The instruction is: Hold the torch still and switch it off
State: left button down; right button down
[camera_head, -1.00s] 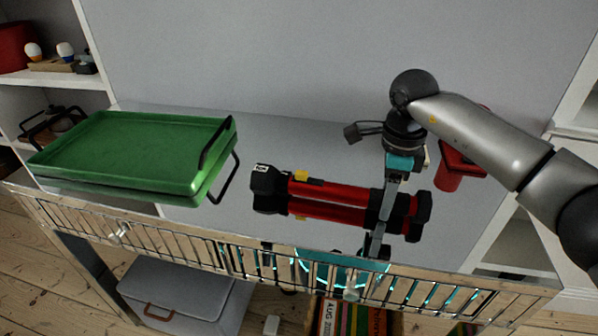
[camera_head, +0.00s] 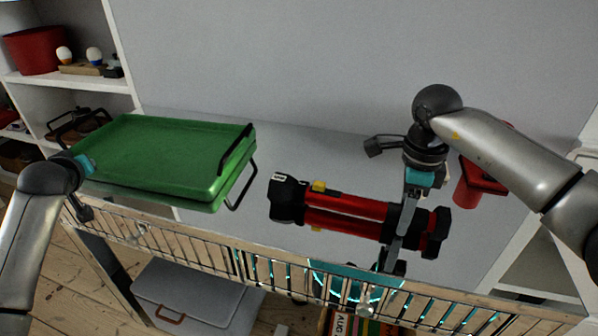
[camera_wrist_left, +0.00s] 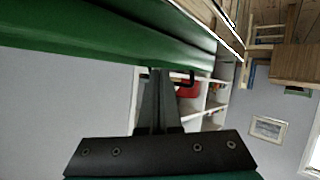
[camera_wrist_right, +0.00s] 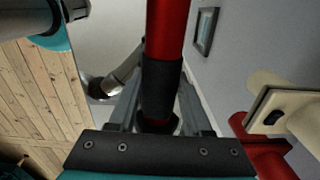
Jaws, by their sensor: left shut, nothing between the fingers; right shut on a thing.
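The torch (camera_head: 345,205) has a red barrel, black ends and a yellow switch (camera_head: 318,186) near its left end. It lies roughly level above the glossy grey tabletop, where a mirror-like copy shows below it. My right gripper (camera_head: 392,222) is shut around the torch near its right end; the right wrist view shows the barrel (camera_wrist_right: 167,28) between the fingers. Whether the torch touches the table is unclear. My left gripper (camera_head: 84,210) is shut and empty at the far left, by the green tray's left corner. Its closed fingers (camera_wrist_left: 158,95) show in the left wrist view.
A green tray (camera_head: 180,155) with black handles stands on the table at left. A red object (camera_head: 468,190) stands behind my right arm, partly hidden. The table's slatted front rail (camera_head: 215,255) runs along the near edge. Shelves flank both sides. Table between tray and torch is clear.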

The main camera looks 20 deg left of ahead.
pick_arm(q)
jog(key=w+d+h, duration=0.2)
jog(key=d, duration=0.2)
jog(key=w+d+r+m+h, duration=0.1)
jog(key=w+d, duration=0.2)
jog(key=d, duration=0.2)
jog(key=w+d+r+m+t+h, duration=0.1)
jog(key=w+d+h, duration=0.1)
jog(key=w+d, duration=0.1)
jog(key=shift+w+d+h, duration=0.2)
jog(key=shift+d+h, duration=0.1)
jog(key=shift+d, duration=0.55)
jog(key=d+m+h, duration=0.1)
jog(key=d, duration=0.2)
jog(key=w+d+r+h, duration=0.1)
jog(key=d, duration=0.2)
jog(key=w+d+r+m+h, duration=0.1)
jog(key=d, duration=0.2)
jog(key=shift+w+r+m, duration=0.1)
jog(key=shift+m, duration=0.2)
jog(key=s+d+r+m+g+h, duration=0.1)
jog(key=d+r+m+g+h, duration=0.25)
jog(key=d, duration=0.85)
jog(key=m+g+h, duration=0.3)
jog(key=m, duration=0.2)
send_near(300, 188)
notch_tip(300, 188, up, 4)
jog(key=shift+s+d+f+n+y, duration=0.1)
jog(key=shift+s+d+n+y, duration=0.05)
jog(key=shift+n+y, duration=0.1)
